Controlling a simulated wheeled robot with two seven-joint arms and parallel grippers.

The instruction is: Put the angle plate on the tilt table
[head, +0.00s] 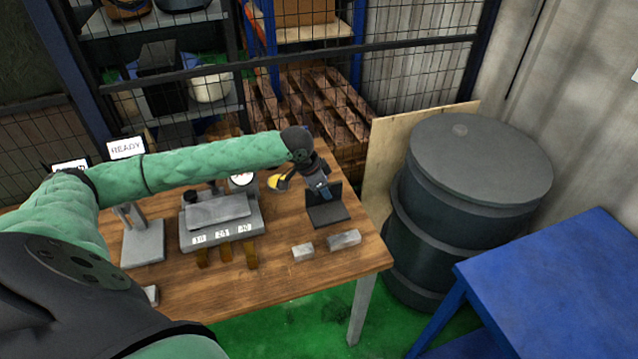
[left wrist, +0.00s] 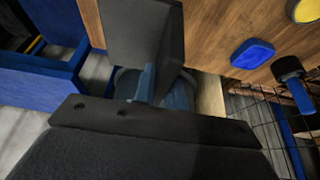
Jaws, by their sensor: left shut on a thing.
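The dark angle plate (head: 328,214), an L-shaped piece with a flat foot and an upright wall, is at the right end of the wooden bench. My left gripper (head: 320,190) reaches it from above and is shut on its upright wall. The left wrist view shows the plate (left wrist: 130,32) large between the blue-grey fingers (left wrist: 160,88). I cannot tell whether its foot touches the bench. The tilt table (head: 218,210), a grey block with a sloping top and numbered labels, stands left of it on the bench; its top looks empty. My right gripper is out of view.
Two small grey blocks (head: 343,239) lie near the bench's front right edge. A grey stand (head: 143,243) is left of the tilt table. A dial gauge (head: 242,179) and a yellow item (head: 279,182) sit behind. A dark drum (head: 470,200) and blue table (head: 560,290) stand right.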

